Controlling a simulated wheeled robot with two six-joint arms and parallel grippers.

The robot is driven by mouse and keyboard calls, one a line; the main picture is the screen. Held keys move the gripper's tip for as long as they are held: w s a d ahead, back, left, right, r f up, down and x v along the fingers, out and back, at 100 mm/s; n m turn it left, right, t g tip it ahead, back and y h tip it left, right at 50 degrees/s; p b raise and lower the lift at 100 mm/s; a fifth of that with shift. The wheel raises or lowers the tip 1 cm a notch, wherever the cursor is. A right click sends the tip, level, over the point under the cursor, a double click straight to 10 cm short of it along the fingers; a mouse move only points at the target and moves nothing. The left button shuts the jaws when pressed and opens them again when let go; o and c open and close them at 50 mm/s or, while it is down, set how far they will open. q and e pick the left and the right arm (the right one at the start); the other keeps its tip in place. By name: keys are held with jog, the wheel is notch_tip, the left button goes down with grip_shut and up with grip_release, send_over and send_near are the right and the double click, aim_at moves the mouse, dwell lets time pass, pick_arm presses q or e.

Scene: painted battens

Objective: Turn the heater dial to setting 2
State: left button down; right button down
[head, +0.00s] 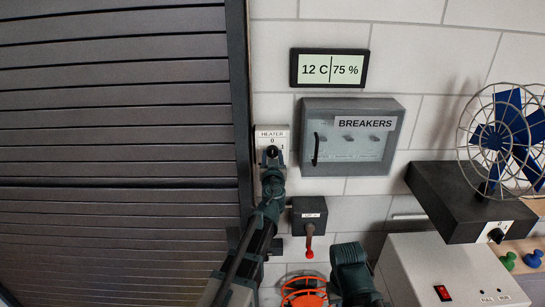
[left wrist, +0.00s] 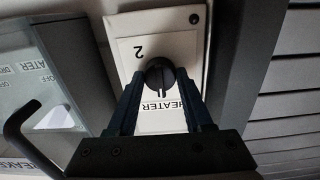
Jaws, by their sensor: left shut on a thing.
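The heater dial (head: 272,152) is a small black knob on a white plate (head: 262,134) marked HEATER, with 0 above it and 1 to its right in the head view. The left wrist view shows the plate upside down, with the dial (left wrist: 159,72) and a 2 at its upper left. A pale line on the dial points down there, away from the 2. My left gripper (head: 272,161) is shut on the dial, one finger on each side, as the left wrist view (left wrist: 160,92) also shows. The fingers hide part of the plate. My right gripper is not visible.
A glass-fronted breaker box (head: 394,108) with a black handle is right of the heater plate. A red-tipped lever (head: 309,253) sits below. A grey shutter (head: 120,100) fills the left. A blue fan (head: 508,130) stands on a dark box (head: 440,190) at right.

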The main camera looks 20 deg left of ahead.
pick_arm(q)
jog(key=m, duration=0.6)
jog(key=shift+m, duration=0.3)
jog(key=m, duration=1)
jog(key=shift+m, duration=0.4)
jog(key=m, duration=0.3)
jog(key=shift+m, duration=0.3)
jog(key=m, duration=0.6)
jog(key=shift+s, duration=0.1)
jog(key=shift+m, duration=0.5)
jog(key=shift+c, duration=1.5)
grip_release()
